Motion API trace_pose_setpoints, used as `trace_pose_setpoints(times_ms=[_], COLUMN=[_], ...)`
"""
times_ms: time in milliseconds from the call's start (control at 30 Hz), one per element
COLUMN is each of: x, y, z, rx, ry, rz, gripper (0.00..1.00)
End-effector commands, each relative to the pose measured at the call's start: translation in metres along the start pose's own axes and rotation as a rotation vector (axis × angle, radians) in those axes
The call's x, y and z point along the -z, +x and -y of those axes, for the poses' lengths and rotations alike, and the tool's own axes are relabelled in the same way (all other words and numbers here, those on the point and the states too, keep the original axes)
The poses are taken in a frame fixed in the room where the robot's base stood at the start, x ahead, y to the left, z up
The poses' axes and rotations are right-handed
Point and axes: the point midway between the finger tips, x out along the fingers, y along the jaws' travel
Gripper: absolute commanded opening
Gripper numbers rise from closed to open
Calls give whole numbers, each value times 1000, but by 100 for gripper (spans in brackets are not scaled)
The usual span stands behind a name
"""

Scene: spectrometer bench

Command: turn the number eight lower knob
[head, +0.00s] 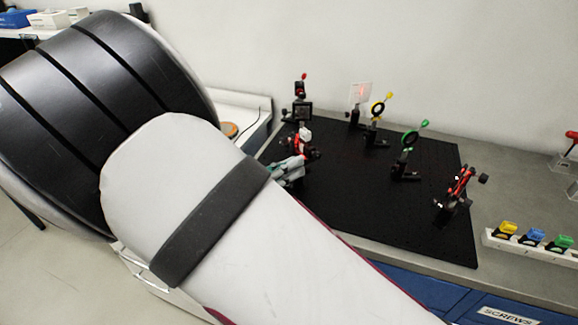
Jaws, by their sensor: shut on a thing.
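My gripper (289,168) shows only in part past my own arm, at the left edge of the black breadboard. Its grey-green fingers are at a red and black optical mount (303,146) and are shut on a small part on its near side, which fits the lower knob. The knob itself is hidden by the fingers, and no number eight label can be read. Another red and black mount (458,190) with dark knobs stands at the breadboard's right edge.
The black breadboard (340,205) also bears a dark mount (300,88), a white card (360,92), a yellow-ringed holder (378,107) and a green-ringed holder (410,138). A white rack (500,241) with coloured pieces lies at right. The breadboard's front middle is clear.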

Motion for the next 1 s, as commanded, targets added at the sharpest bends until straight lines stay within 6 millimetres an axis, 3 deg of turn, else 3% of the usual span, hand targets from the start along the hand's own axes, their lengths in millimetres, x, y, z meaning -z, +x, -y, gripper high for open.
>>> trace_pose_setpoints(times_ms=[233, 533, 567, 633, 1000], x=[-1, 0, 0, 0, 0], y=[-1, 0, 0, 0, -3], z=[1, 0, 0, 0, 0], rx=[-1, 0, 0, 0, -1], ry=[-147, -161, -161, -161, -160], rz=[-2, 0, 0, 0, 0], gripper=[0, 0, 18, 34, 34])
